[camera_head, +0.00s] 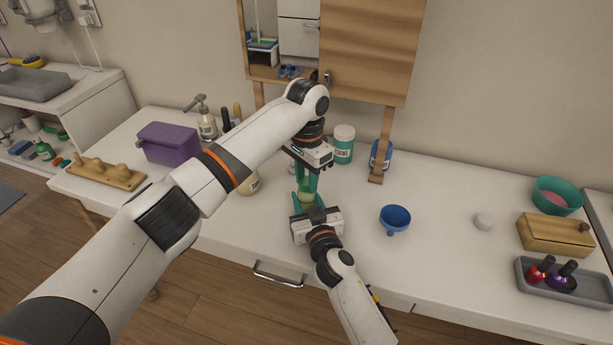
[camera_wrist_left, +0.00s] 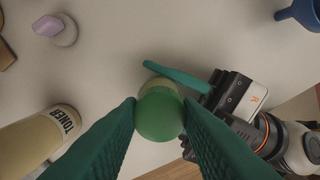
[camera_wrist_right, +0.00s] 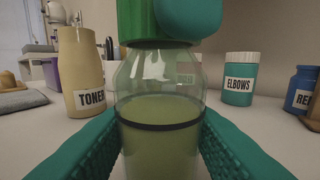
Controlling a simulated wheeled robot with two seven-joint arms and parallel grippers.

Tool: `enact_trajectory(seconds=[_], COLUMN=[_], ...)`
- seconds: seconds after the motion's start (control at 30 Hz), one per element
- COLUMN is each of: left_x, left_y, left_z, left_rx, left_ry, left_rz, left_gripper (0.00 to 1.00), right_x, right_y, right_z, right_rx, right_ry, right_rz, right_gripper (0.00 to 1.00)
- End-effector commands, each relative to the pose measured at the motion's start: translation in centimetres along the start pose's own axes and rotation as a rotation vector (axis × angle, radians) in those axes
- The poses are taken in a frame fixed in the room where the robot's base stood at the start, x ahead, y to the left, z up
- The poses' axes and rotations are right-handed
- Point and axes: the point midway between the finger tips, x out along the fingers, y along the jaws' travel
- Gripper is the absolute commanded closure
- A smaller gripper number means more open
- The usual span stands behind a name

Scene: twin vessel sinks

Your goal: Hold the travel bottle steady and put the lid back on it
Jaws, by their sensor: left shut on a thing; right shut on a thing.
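The travel bottle (camera_wrist_right: 160,100) is clear, with pale green liquid and a dark ring around it. It stands upright between the fingers of my right gripper (camera_head: 307,206), which is shut on it from the front. The green lid (camera_wrist_left: 158,115) is between the fingertips of my left gripper (camera_wrist_left: 160,108), which is shut on it from above. In the right wrist view the lid (camera_wrist_right: 138,22) is directly over the bottle's neck, its lower edge meeting the bottle top. Whether it is screwed down cannot be told.
A toner bottle (camera_wrist_right: 82,75) stands close on the left. Behind are an elbows jar (camera_head: 344,144) and a blue bottle (camera_head: 381,155). A blue funnel (camera_head: 395,218) is to the right, with clear counter around it. A purple box (camera_head: 168,143) is at the left.

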Motion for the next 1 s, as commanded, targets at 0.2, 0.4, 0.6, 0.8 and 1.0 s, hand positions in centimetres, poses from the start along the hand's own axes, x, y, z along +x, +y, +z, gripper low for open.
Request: enact_trajectory(seconds=[0.2, 0.4, 0.6, 0.8, 1.0], left_x=[0.0, 0.0, 0.0, 0.0, -1.3], left_y=[0.0, 0.1, 0.1, 0.0, 0.0], left_z=[0.0, 0.0, 0.0, 0.0, 0.1], left_rx=[0.461, 0.533, 0.531, 0.531, 0.531], left_ry=[0.001, 0.0, 0.0, 0.0, -0.001], left_rz=[0.001, 0.001, 0.001, 0.001, 0.002], left_gripper=[0.96, 0.96, 0.43, 0.43, 0.43], right_x=[0.0, 0.0, 0.0, 0.0, 0.0], right_y=[0.0, 0.0, 0.0, 0.0, 0.0], right_z=[0.0, 0.0, 0.0, 0.0, 0.0], right_rx=[0.0, 0.0, 0.0, 0.0, 0.0], right_ry=[0.001, 0.001, 0.001, 0.001, 0.001], right_rz=[0.0, 0.0, -0.001, 0.0, 0.0], right_gripper=[1.0, 1.0, 1.0, 1.0, 1.0])
